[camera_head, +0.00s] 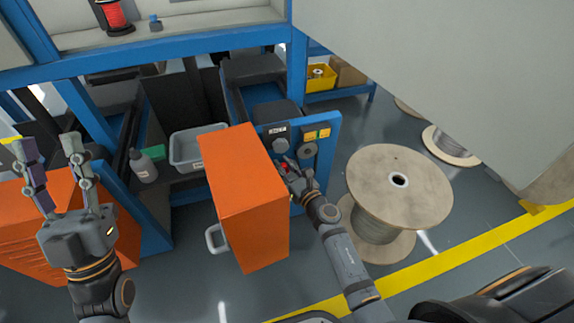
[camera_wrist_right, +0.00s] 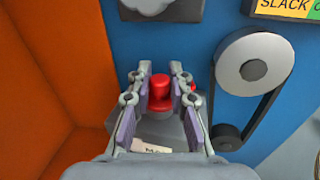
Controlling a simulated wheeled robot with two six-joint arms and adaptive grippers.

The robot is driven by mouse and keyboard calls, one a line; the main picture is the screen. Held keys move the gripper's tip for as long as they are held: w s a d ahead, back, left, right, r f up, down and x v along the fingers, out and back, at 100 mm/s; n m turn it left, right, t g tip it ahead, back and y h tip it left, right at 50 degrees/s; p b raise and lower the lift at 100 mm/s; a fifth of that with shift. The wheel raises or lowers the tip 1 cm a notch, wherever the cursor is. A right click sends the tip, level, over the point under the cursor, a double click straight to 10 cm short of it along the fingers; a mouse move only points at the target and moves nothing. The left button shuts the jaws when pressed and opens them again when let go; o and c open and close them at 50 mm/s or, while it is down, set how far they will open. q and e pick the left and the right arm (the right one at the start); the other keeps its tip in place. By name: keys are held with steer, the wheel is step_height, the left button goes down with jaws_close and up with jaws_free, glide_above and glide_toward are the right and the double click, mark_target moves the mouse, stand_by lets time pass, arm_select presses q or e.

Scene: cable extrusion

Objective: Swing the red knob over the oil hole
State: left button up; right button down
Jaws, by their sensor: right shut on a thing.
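The red knob (camera_wrist_right: 160,88) sits between the two fingers of my right gripper (camera_wrist_right: 160,92) in the right wrist view. My right gripper is shut on it, in front of the blue machine panel (camera_wrist_right: 215,30). In the head view a small bit of the red knob (camera_head: 284,167) shows at the tips of my right gripper (camera_head: 289,166). A pale label (camera_wrist_right: 150,145) lies just below the knob, partly hidden by the gripper. I cannot make out the oil hole. My left gripper (camera_head: 42,147) is open and empty at the far left, away from the panel.
A large orange box (camera_head: 245,195) stands close to the left of the right gripper. A grey pulley with a belt (camera_wrist_right: 255,60) is to its right. A wooden cable reel (camera_head: 395,190) stands right of the right arm. A grey bin (camera_head: 185,160) and bottle (camera_head: 143,168) are on a shelf.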

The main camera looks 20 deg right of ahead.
steer(key=shift+a+m+h, duration=0.1)
steer(key=shift+m+h, duration=0.2)
steer(key=shift+h, duration=0.3)
steer(key=c, duration=1.2)
jaws_free()
steer(key=v, duration=1.2)
steer(key=shift+f, duration=0.15)
